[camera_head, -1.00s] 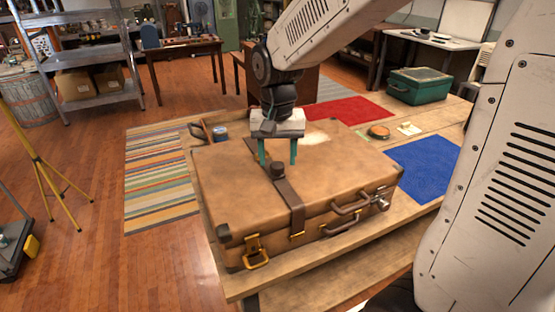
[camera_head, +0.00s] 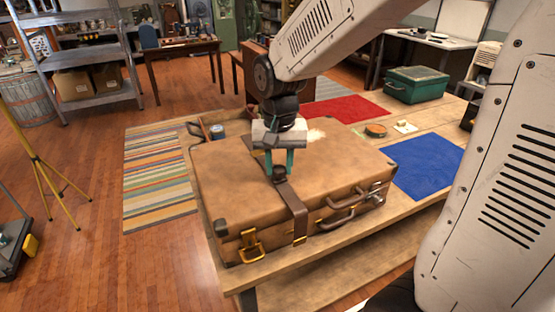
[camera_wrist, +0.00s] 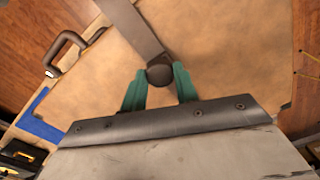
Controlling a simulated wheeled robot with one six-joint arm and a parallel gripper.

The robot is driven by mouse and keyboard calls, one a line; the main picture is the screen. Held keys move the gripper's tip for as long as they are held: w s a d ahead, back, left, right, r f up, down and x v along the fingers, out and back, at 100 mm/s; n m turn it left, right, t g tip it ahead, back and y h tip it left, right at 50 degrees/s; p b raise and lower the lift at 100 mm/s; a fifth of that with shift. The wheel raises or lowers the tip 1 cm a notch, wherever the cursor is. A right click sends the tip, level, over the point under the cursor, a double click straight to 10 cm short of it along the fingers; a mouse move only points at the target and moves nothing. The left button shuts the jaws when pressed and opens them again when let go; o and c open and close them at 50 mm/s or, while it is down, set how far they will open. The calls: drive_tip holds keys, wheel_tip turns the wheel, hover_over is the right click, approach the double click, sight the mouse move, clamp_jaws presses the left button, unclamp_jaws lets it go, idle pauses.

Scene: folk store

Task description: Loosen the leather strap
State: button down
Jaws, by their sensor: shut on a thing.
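A brown leather suitcase (camera_head: 235,190) lies shut on a wooden bench. A dark leather strap (camera_head: 296,212) runs across its lid and down its front, past gold fittings. A dark round knob (camera_head: 279,174) sits on the strap on top of the lid. My gripper (camera_head: 279,171) points down, with its green fingers on both sides of the knob and shut on it. In the wrist view, the knob (camera_wrist: 159,74) is between the green fingertips, and the strap (camera_wrist: 133,28) leads away from it. The suitcase handle (camera_wrist: 65,50) is at upper left there.
The wooden bench (camera_head: 250,275) extends right and back. On it are a blue mat (camera_head: 428,167), a red mat (camera_head: 345,110), a small round item (camera_head: 375,130) and a green box (camera_head: 417,85). A striped rug (camera_head: 155,180) lies on the floor at left.

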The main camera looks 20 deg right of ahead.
drive_tip(key=shift+s, duration=0.35)
drive_tip(key=c, duration=1.1)
unclamp_jaws()
drive_tip(key=shift+s, duration=0.1)
drive_tip(key=shift+o, duration=0.2)
wheel_tip(320, 180, up, 8)
drive_tip(key=shift+f, duration=0.1)
drive_tip(key=s+d+n+t, duration=0.1)
drive_tip(key=s+d+n, duration=0.2)
drive_tip(key=s, duration=1.7)
drive_tip(key=shift+r+n, duration=0.3)
drive_tip(key=shift+n, duration=0.4)
